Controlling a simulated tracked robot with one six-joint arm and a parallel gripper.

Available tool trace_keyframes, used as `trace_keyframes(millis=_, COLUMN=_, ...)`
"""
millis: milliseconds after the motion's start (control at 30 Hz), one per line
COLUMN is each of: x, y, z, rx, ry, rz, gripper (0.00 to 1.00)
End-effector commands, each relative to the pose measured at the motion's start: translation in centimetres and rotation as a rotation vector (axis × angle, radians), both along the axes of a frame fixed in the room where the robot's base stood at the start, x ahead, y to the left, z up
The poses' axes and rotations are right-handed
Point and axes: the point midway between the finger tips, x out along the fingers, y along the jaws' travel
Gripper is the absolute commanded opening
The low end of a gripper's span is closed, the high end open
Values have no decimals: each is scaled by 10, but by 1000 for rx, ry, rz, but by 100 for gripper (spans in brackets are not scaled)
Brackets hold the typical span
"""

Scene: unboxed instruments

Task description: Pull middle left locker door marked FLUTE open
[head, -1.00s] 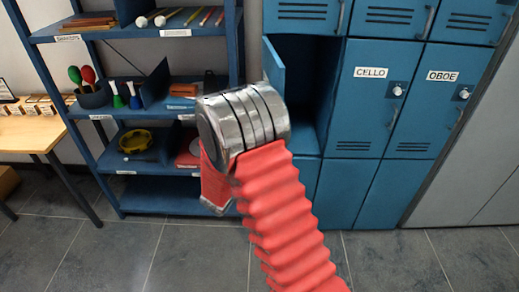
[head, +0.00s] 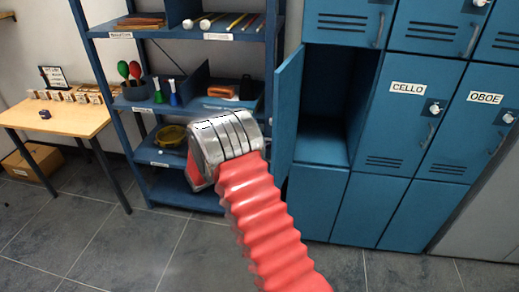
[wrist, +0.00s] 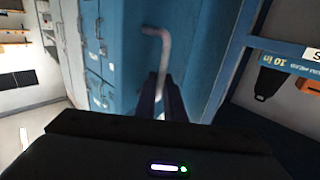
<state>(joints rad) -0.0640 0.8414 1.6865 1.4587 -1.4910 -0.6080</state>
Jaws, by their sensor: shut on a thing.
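The middle left locker door (head: 288,115) stands swung wide open to the left, seen at a steep angle in the head view. No FLUTE label can be read on it. Its locker compartment (head: 325,147) is open and looks empty. In the wrist view the blue door face (wrist: 205,45) carries a metal bar handle (wrist: 163,45). My gripper (wrist: 165,92) has its dark fingers together at the lower end of this handle, shut on it. In the head view my gripper is hidden behind my silver wrist and red arm.
Closed lockers marked CELLO (head: 407,88) and OBOE (head: 486,97) stand to the right. A blue shelf rack (head: 180,30) with instruments stands close left of the open door. A wooden table (head: 60,118) is further left. The grey floor in front is clear.

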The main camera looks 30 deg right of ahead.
Motion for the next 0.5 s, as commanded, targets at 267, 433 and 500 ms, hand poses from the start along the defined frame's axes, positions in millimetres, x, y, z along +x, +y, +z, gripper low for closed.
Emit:
trace_keyframes(millis=267, x=2, y=-10, z=3, rx=-2, ry=-4, rz=-14, gripper=0)
trace_keyframes(millis=433, x=1, y=-11, z=3, rx=-2, ry=-4, rz=-14, gripper=0)
trace_keyframes(millis=500, x=1, y=-11, z=3, rx=-2, ry=-5, rz=-15, gripper=0)
